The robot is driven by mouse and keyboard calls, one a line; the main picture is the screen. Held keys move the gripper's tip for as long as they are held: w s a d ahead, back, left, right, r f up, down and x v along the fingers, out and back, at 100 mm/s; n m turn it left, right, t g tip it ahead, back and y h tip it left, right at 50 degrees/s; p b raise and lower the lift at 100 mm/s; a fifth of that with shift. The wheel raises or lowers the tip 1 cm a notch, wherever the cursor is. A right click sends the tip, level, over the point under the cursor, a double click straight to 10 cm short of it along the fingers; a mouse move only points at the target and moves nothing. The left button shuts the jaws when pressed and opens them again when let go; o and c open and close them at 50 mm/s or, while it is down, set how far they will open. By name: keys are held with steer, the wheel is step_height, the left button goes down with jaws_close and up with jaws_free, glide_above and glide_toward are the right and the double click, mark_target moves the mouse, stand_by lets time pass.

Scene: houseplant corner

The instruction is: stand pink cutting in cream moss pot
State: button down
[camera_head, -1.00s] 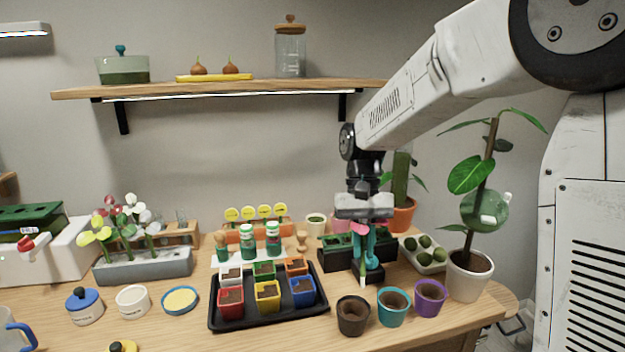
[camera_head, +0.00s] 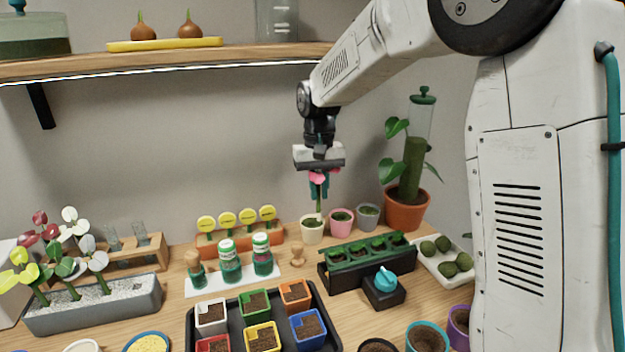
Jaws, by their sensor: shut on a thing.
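My gripper (camera_head: 318,189), with teal fingers, points down and is shut on the pink cutting (camera_head: 317,177). Its pink top shows between the fingers and its green stem hangs upright below them. The cream moss pot (camera_head: 312,234) stands at the back of the table, directly below the stem in the picture. The stem's lower end meets the pot's mossy opening in the view; I cannot tell whether it is in the moss or just above or behind it.
A pink pot (camera_head: 341,224) and a grey pot (camera_head: 368,217) stand right of the cream pot. The shelf (camera_head: 200,58) is above left.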

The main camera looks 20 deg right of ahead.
steer(key=shift+t, duration=0.5)
steer(key=w+f, duration=0.2)
steer(key=w, duration=0.1)
steer(key=shift+w+a+f, duration=0.15)
steer(key=shift+w+a, duration=0.05)
steer(key=shift+w, duration=0.05)
steer(key=shift+s, duration=0.15)
steer(key=shift+f, duration=2.45)
stand_by(0.5)
steer(key=c, duration=0.9)
jaws_free()
steer(key=shift+c, duration=0.2)
steer(key=shift+r, duration=0.1)
step_height(320, 180, up, 7)
